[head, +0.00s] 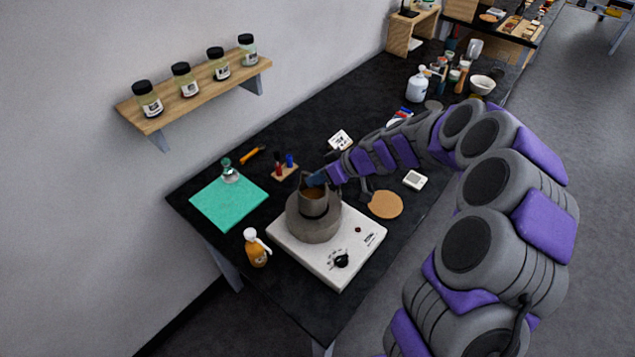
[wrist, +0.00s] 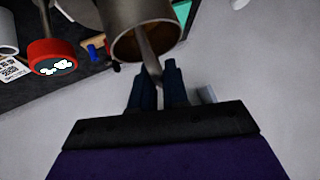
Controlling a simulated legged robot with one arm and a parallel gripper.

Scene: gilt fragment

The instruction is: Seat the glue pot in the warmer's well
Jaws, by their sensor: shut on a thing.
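The glue pot (head: 314,203) is a brown-grey metal cup with a dark amber inside. It stands upright at the mouth of the warmer's well in the head view. The warmer has a grey round well (head: 313,226) on a white base (head: 292,247) with a black knob. My gripper (head: 314,181) is at the pot's far side, shut on its handle. In the wrist view the pot (wrist: 134,22) is above the two dark fingers (wrist: 158,75), with the handle between them. The pot's lower part is hidden by the well's wall, so I cannot tell how deep it sits.
An amber bottle (head: 257,249) stands left of the warmer, near the green mat (head: 229,202). A cork disc (head: 385,205) lies to its right. Small red and blue items (head: 284,167) stand behind. A shelf of jars (head: 197,88) hangs on the wall.

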